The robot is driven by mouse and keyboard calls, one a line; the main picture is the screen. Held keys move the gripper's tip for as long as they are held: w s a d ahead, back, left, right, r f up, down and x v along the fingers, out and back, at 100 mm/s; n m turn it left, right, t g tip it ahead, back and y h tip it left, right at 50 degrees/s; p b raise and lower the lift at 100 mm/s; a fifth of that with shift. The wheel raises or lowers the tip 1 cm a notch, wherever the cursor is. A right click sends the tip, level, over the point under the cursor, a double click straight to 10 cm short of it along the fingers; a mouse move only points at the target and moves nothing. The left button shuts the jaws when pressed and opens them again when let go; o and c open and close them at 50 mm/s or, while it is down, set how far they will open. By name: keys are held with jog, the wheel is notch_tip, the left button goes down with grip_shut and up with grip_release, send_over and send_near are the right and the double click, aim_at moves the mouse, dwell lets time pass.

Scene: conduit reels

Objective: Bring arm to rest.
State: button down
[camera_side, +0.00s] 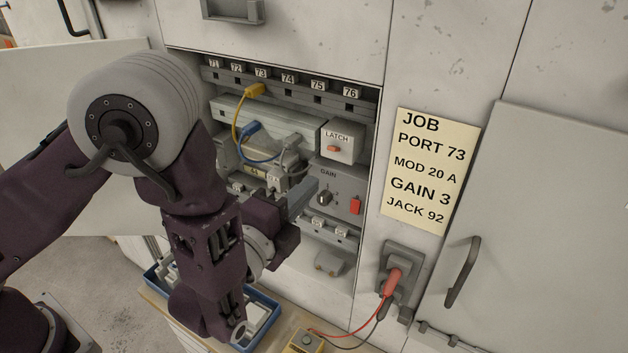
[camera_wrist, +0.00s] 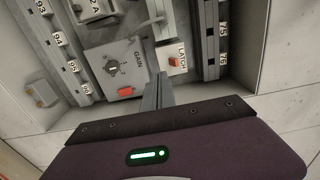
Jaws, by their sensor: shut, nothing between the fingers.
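My gripper (camera_side: 309,187) is shut and empty. Its grey fingers point into the open cabinet, in front of the left side of the GAIN panel (camera_side: 349,181). In the wrist view my gripper (camera_wrist: 150,73) shows its fingers together between the GAIN panel (camera_wrist: 101,70) and the LATCH box (camera_wrist: 184,76). Whether the fingertips touch anything I cannot tell. My arm hides the lower left of the cabinet in the side view.
A yellow plug (camera_side: 256,90) sits under label 73. A blue plug (camera_side: 252,127) and cables hang below. A job note (camera_side: 431,170) is on the right wall, above a red plug (camera_side: 394,281). A blue tray (camera_side: 157,275) and yellow box (camera_side: 304,343) lie below. Cabinet edges surround the opening.

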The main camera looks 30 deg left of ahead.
jog(key=shift+s, duration=0.3)
